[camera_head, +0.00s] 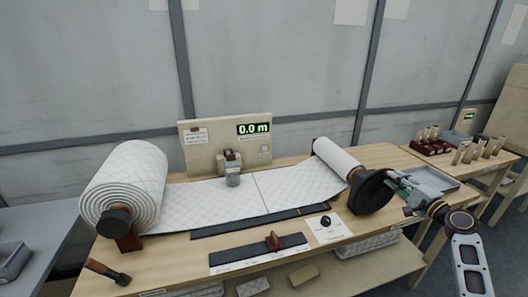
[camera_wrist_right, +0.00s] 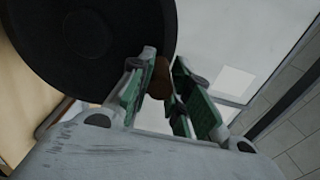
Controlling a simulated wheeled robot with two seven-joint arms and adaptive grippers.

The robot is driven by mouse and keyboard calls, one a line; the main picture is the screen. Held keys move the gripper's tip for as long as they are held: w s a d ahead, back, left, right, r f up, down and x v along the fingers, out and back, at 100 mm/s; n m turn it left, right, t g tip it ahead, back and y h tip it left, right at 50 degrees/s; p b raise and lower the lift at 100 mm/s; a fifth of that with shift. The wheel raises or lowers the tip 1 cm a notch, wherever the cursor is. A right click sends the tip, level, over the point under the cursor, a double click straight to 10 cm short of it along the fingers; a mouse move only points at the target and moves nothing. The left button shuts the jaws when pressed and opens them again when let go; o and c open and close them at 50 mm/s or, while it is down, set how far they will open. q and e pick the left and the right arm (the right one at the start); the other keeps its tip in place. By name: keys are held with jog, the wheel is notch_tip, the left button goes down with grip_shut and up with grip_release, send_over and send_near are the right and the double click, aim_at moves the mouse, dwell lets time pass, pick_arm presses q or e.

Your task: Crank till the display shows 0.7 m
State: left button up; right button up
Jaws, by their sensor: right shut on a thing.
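The display (camera_head: 254,129) on the upright beige panel reads 0.0 m in green. A large roll of quilted white wadding (camera_head: 125,180) stands at the left, and its sheet runs right across the table to a smaller take-up roll (camera_head: 337,158). The black crank disc (camera_head: 371,191) is at the right end of that roll. My right gripper (camera_head: 398,184) is beside the disc, shut on the brown crank handle (camera_wrist_right: 160,78), which shows between its green fingers in the right wrist view. My left gripper is not in view.
A small grey-topped device (camera_head: 232,170) stands at the sheet's back edge. A dark strip with a red-brown knob (camera_head: 273,241) and a white card with a black knob (camera_head: 326,221) lie in front. A side table (camera_head: 478,166) with racks stands at right.

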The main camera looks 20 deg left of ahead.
jog(key=d+b, duration=0.1)
jog(key=w+d+f+b, duration=0.1)
jog(key=w+d+b, duration=0.1)
jog(key=shift+w+f, duration=0.1)
jog(key=shift+f, duration=0.2)
dwell(0.4)
